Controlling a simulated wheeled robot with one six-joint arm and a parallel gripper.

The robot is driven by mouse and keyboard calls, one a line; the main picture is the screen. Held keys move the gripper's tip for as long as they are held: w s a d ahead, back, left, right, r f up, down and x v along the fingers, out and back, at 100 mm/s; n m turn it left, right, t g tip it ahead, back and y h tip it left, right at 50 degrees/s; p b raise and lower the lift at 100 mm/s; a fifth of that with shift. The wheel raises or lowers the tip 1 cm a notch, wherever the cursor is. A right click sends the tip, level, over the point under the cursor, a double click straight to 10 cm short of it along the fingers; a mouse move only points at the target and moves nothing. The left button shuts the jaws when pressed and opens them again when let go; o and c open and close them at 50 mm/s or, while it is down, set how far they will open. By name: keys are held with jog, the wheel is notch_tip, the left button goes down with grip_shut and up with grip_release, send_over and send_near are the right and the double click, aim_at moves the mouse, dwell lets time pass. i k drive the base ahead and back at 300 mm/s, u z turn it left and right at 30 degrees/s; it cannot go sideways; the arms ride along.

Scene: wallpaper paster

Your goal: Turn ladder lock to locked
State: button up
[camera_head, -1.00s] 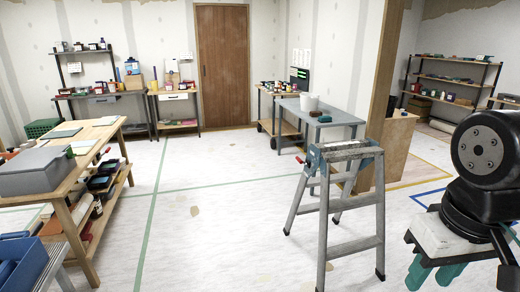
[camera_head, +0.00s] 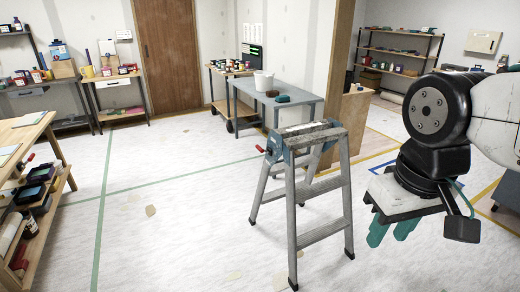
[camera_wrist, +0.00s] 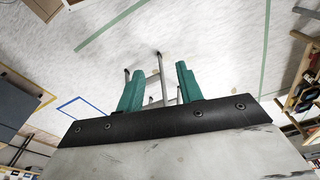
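A grey metal stepladder (camera_head: 318,232) stands spread open on the floor in the middle of the head view. Its top has blue-grey side brackets. A small red lever (camera_head: 260,149), which looks like the ladder lock, sticks out at the left of the top. Its exact setting is too small to tell. My gripper (camera_head: 391,232) hangs right of the ladder, apart from it, with teal fingers pointing down. In the wrist view my gripper (camera_wrist: 160,70) has its fingers spread, with nothing held. Parts of the ladder's legs (camera_wrist: 164,78) show beyond and between the fingers; the lever is not visible there.
A blue-grey table (camera_head: 300,97) with a white bucket (camera_head: 263,81) stands behind the ladder. A wooden post (camera_head: 340,60) rises behind it to the right. A wooden workbench (camera_head: 22,130) is at the left.

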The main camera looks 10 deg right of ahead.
aim_at(258, 147)
jog(key=u, duration=0.3)
jog(key=i, duration=0.9)
jog(key=u, duration=0.15)
